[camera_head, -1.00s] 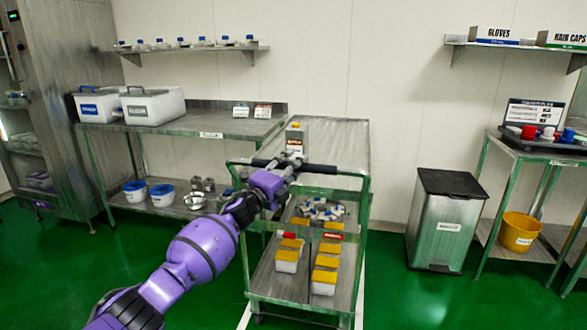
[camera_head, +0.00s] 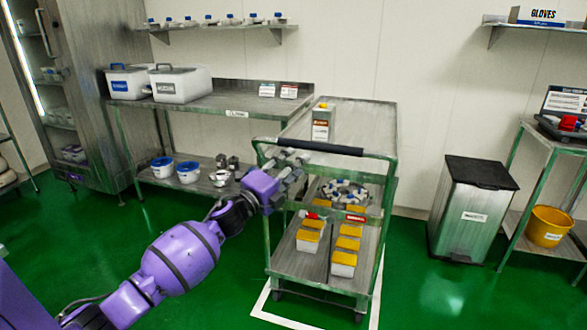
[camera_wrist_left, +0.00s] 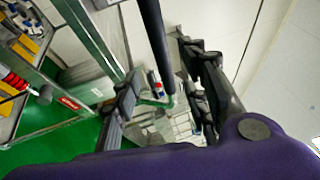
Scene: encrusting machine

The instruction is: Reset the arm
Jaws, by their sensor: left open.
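My purple left arm reaches in from the lower left in the head view. My left gripper (camera_head: 292,164) is open and empty, near the left part of the black handle (camera_head: 335,150) of the green-framed metal cart (camera_head: 352,112). In the left wrist view, its two dark fingers stand apart (camera_wrist_left: 163,95), and the black handle (camera_wrist_left: 155,40) runs down the picture between them. I cannot tell whether a finger touches the handle. My right gripper is in neither view.
The cart carries a labelled box (camera_head: 322,122) on top and yellow-lidded tubs (camera_head: 345,250) below. A steel table (camera_head: 225,104) with white bins stands behind left. A bin (camera_head: 468,210) and a yellow bucket (camera_head: 548,226) are at right. Green floor (camera_head: 415,290) is open in front.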

